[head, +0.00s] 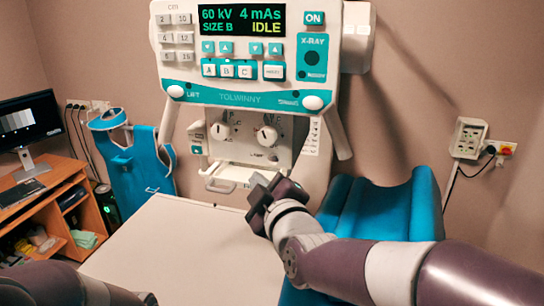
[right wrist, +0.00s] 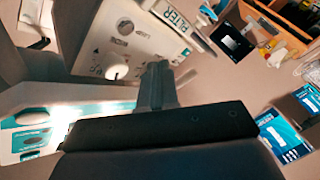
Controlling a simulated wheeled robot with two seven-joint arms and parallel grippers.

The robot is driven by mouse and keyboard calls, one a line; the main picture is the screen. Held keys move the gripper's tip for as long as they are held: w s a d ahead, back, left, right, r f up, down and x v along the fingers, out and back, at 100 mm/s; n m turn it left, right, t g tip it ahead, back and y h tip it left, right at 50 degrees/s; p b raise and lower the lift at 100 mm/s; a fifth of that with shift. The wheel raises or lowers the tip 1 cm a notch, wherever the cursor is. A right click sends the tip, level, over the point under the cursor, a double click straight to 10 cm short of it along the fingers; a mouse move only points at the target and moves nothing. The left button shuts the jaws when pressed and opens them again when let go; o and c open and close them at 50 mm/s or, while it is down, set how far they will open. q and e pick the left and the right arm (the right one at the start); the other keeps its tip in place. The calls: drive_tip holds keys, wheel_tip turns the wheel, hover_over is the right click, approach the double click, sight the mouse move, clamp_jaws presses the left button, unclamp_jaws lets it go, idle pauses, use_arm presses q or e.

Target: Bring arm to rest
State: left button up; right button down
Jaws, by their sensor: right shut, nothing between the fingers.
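My right arm comes in from the lower right of the head view. Its gripper (head: 269,196) is raised in front of the lower part of the x-ray unit (head: 250,98), above the right edge of the white table. In the right wrist view the fingers (right wrist: 157,88) are together and hold nothing, with the unit's panel behind them. Part of my left arm shows at the bottom left of the head view; its gripper is out of the picture. The unit's display reads 60 kV, 4 mAs, SIZE B, IDLE.
The white table (head: 185,250) has a bare top. A blue padded chair (head: 378,210) stands to the right, behind my right forearm. A blue apron (head: 138,165) hangs at the left, beside a wooden desk (head: 45,205) with a monitor (head: 28,122). A wall socket box (head: 467,138) is at the right.

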drive_tip(key=s+d+f+m+g+h+b, duration=0.1)
drive_tip(key=s+f+m+g, duration=0.2)
drive_tip(key=f, duration=0.5)
drive_tip(key=s+d+f+m+g, duration=0.1)
drive_tip(key=s+f+m+g, duration=0.25)
drive_tip(key=f, duration=0.45)
drive_tip(key=s+d+f+m+g+h+b, duration=0.2)
drive_tip(key=s+d+f+m+g, duration=0.1)
drive_tip(key=s+d+f, duration=0.3)
drive_tip(key=s+d+f+m+g+h+b, duration=0.2)
drive_tip(key=s+d+f+m+g, duration=0.2)
drive_tip(key=d+f, duration=0.6)
drive_tip(key=shift+s+d+f+g+h, duration=0.35)
drive_tip(key=shift+s+g, duration=0.3)
drive_tip(key=shift+s, duration=0.6)
drive_tip(key=shift+a, duration=0.1)
